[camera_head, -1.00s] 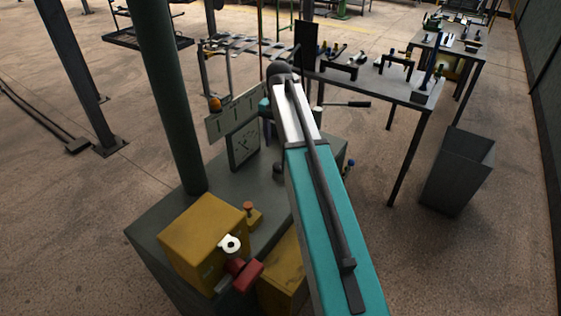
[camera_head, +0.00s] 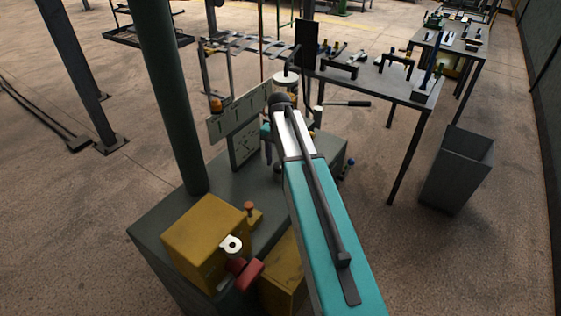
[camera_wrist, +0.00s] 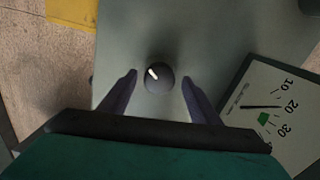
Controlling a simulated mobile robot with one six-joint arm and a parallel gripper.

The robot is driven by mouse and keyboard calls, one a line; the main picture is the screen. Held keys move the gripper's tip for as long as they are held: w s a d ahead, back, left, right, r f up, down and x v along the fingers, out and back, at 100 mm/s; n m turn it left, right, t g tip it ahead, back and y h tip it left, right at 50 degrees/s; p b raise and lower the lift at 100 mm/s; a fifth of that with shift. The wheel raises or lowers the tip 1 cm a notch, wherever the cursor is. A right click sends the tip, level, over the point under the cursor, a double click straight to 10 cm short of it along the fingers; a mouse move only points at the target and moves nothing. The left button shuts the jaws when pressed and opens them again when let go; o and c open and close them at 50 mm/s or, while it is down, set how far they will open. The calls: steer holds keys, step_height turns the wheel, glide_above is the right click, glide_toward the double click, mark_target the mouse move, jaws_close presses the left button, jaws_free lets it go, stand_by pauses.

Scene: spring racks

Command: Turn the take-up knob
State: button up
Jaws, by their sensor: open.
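The knob (camera_wrist: 158,77) is round and dark with a white pointer mark, on a grey surface in the wrist view. My gripper (camera_wrist: 158,84) is open, with one dark finger to the left of the knob and one to the right. Gaps show between the fingers and the knob, and I cannot tell the height between them. A dial gauge (camera_wrist: 275,110) with a needle and a green mark is at the lower right of the wrist view. It stands on the machine in the head view (camera_head: 246,143).
A yellow box (camera_head: 205,235) with a red handle (camera_head: 248,275) stands at the machine's front. A green post (camera_head: 172,100) rises on the left. A workbench (camera_head: 385,85) with tools is behind, and a grey bin (camera_head: 457,175) stands on the right.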

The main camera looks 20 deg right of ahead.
steer(key=shift+f, duration=0.1)
steer(key=c, duration=1.1)
steer(key=shift+o, duration=0.2)
steer(key=shift+d, duration=0.1)
steer(key=shift+n, duration=0.5)
